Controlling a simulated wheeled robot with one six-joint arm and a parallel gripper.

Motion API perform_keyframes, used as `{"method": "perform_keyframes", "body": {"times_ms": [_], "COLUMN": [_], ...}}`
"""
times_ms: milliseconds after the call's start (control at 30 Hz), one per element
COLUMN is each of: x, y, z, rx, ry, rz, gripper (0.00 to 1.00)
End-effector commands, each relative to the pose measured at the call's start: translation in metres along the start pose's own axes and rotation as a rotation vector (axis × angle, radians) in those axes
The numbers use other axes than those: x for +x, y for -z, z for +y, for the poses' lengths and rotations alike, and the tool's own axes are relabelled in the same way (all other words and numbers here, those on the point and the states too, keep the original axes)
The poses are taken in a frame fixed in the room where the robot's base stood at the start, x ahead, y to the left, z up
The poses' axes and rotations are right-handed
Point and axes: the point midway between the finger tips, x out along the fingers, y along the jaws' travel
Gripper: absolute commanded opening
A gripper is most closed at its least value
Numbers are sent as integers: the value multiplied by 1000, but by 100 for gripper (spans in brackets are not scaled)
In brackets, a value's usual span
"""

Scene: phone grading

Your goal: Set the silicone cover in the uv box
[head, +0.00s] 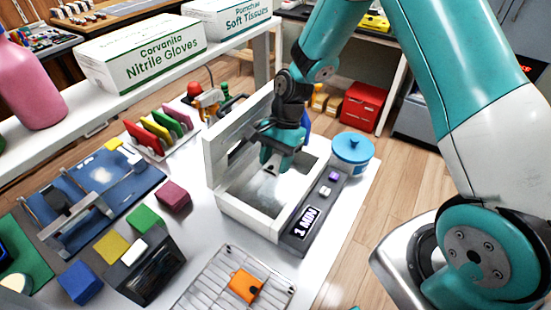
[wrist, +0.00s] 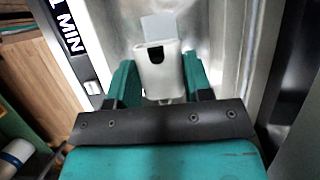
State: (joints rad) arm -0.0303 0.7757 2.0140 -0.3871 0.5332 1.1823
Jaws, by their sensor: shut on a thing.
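The uv box (head: 248,215) is a white open-topped box with a metallic inside and a raised back panel. Its dark front strip reads "1 MIN" (head: 305,222) and has small buttons. My gripper (head: 278,163) reaches down into the box's opening. In the wrist view my gripper (wrist: 158,78) is shut on a whitish silicone cover (wrist: 153,78) with a dark notch, held between its teal fingers over the metallic inside. In the head view the cover is largely hidden by the gripper; whether it touches the box floor cannot be told.
A wire rack (head: 213,279) with an orange item (head: 245,286) lies in front of the box. A blue round tub (head: 352,153) stands to its right. Coloured upright cases (head: 158,130), a dark red block (head: 174,196) and a blue work mat (head: 72,200) are to its left.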

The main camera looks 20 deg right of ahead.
Motion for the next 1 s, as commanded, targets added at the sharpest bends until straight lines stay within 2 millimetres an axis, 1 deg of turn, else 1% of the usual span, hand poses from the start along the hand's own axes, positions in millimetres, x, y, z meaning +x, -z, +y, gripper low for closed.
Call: {"method": "perform_keyframes", "body": {"times_ms": [33, 400, 633, 1000], "x": [8, 34, 40, 40], "y": [4, 14, 17, 16], "z": [0, 0, 0, 0], "rx": [0, -1, 0, -1], "ry": [0, 0, -1, 0], "rz": [0, 1, 0, 0], "gripper": [23, 23, 23, 23]}}
